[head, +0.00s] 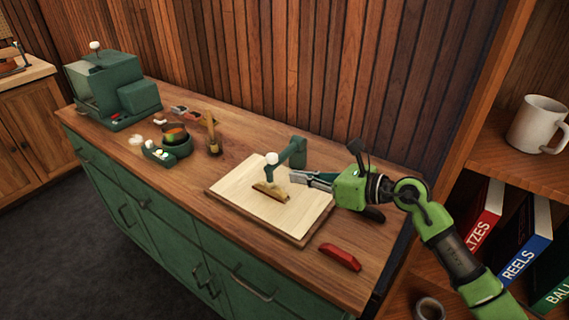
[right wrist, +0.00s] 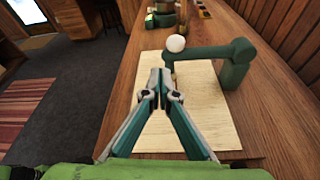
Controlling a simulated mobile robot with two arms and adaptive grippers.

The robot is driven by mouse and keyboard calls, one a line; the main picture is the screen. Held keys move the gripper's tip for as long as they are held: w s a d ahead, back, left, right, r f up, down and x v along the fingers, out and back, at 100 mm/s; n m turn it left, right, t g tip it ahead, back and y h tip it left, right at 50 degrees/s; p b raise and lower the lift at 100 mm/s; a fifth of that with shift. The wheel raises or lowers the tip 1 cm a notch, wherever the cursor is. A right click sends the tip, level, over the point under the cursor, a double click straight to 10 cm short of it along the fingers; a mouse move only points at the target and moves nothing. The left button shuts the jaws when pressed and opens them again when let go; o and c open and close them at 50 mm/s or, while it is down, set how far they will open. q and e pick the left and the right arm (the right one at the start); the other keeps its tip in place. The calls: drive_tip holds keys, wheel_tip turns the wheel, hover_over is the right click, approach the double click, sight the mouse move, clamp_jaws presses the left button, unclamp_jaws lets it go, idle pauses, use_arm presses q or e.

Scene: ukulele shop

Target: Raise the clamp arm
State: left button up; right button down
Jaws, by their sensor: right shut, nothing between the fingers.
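The dark green clamp arm (head: 288,156) reaches from its post to a white ball knob (head: 272,158) over a pale wooden board (head: 235,187). In the right wrist view the clamp arm (right wrist: 208,53) lies about level, with the white knob (right wrist: 176,43) at its left end. A small brown piece (head: 269,191) lies on the board below the knob. My right gripper (head: 292,177) is shut and empty, low over the board. In the right wrist view its fingertips (right wrist: 160,76) show just below the knob; I cannot tell whether they touch the clamp. My left gripper is out of view.
A red object (head: 340,257) lies at the counter's front right. A dark pot (head: 176,139), a wooden-handled tool (head: 212,132) and a green machine (head: 112,88) stand to the left. A shelf with a white mug (head: 538,124) and books (head: 525,250) is at right.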

drive_tip(key=d+f, duration=0.1)
drive_tip(key=w+d+f+n+h, duration=0.1)
drive_tip(key=w+d+f+g+h, duration=0.1)
drive_tip(key=shift+w+d+f, duration=0.15)
drive_tip(key=shift+w+d, duration=0.1)
drive_tip(key=shift+d, duration=0.1)
drive_tip(key=shift+d+f+n+h, duration=0.1)
drive_tip(key=shift+d+n+h, duration=0.1)
drive_tip(key=shift+n+h, duration=0.15)
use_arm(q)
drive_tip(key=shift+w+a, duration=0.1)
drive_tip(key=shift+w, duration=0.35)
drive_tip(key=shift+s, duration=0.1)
use_arm(e)
drive_tip(key=shift+a, duration=0.1)
